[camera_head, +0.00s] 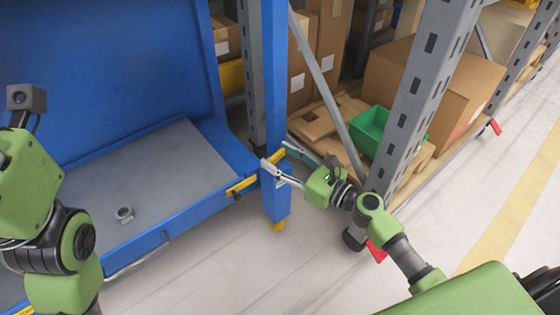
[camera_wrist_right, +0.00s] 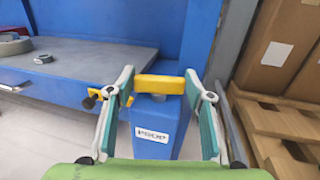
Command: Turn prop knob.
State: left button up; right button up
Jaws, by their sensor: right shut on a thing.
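The prop knob is a yellow bar (camera_wrist_right: 160,84) on top of a blue post, above a white label reading PROP (camera_wrist_right: 158,132). In the right wrist view it spans the gap between the two fingers of my right gripper (camera_wrist_right: 162,80), which is shut on it with one fingertip at each end. In the head view the right gripper (camera_head: 276,155) reaches the blue post (camera_head: 275,200) from the right, and the yellow bar shows between its fingertips. My left arm shows at the left edge of the head view; its gripper is out of view.
Left of the post is a blue machine with a grey bed (camera_head: 150,170) and a small grey ring (camera_head: 124,213) on it. A grey rack upright (camera_head: 415,100), a green bin (camera_head: 370,128) and cardboard boxes (camera_head: 440,80) stand at the right. The floor in front is clear.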

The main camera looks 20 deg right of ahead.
dwell(0.4)
jog(key=o, duration=1.1)
jog(key=v, duration=1.2)
jog(key=shift+d, duration=0.2)
jog(key=shift+w, duration=0.1)
